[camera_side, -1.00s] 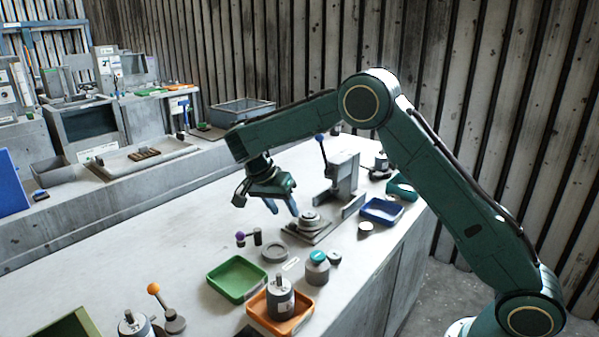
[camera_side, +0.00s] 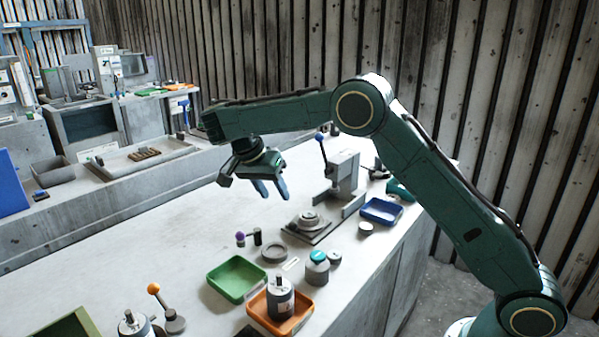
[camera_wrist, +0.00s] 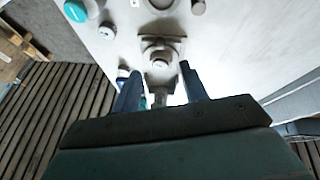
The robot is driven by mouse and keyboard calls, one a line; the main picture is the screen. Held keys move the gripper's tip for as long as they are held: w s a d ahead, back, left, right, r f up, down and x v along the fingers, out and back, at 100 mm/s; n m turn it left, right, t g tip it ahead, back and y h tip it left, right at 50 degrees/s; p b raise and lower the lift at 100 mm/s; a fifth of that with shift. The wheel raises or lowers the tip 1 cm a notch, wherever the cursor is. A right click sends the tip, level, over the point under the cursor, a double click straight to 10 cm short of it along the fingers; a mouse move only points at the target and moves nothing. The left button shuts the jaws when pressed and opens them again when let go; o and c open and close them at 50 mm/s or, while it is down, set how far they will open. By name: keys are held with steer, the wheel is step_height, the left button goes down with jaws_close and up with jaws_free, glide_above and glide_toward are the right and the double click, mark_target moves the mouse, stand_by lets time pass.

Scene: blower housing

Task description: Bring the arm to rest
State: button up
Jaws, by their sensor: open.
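My gripper (camera_side: 271,189) is open with nothing between its fingers. It hangs above the bench, up and to the left of the round grey housing (camera_side: 309,219) on its fixture plate. In the wrist view my gripper's two fingers (camera_wrist: 158,84) stand apart. The housing (camera_wrist: 160,64) shows beyond them, with a clear gap in the side view. The press stand (camera_side: 346,172) with its blue-knobbed lever is right of the gripper, apart from it.
A green tray (camera_side: 237,278), an orange tray (camera_side: 312,303) holding a grey motor (camera_side: 280,298), and a teal-capped jar (camera_side: 317,268) stand nearer the camera. A blue tray (camera_side: 381,211) lies at the right edge. The bench's left middle is clear.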

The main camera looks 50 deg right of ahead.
steer(key=s+d+r+n+t+y, duration=0.1)
steer(key=s+d+r+n+t, duration=0.1)
steer(key=s+r+n, duration=0.35)
steer(key=s+d+r+n+t+y, duration=0.1)
steer(key=s+d+r+n+t, duration=0.1)
steer(key=s+r, duration=0.55)
steer(key=s+a+f+n+t+y, duration=0.1)
steer(key=s+a+f+n, duration=0.1)
steer(key=s, duration=0.8)
steer(key=s+a+f+n+t+y, duration=0.1)
steer(key=s+a+n, duration=0.3)
steer(key=s, duration=0.7)
steer(key=shift+f+n+t+y, duration=0.4)
steer(key=shift+f+n, duration=0.3)
steer(key=shift+n, duration=0.25)
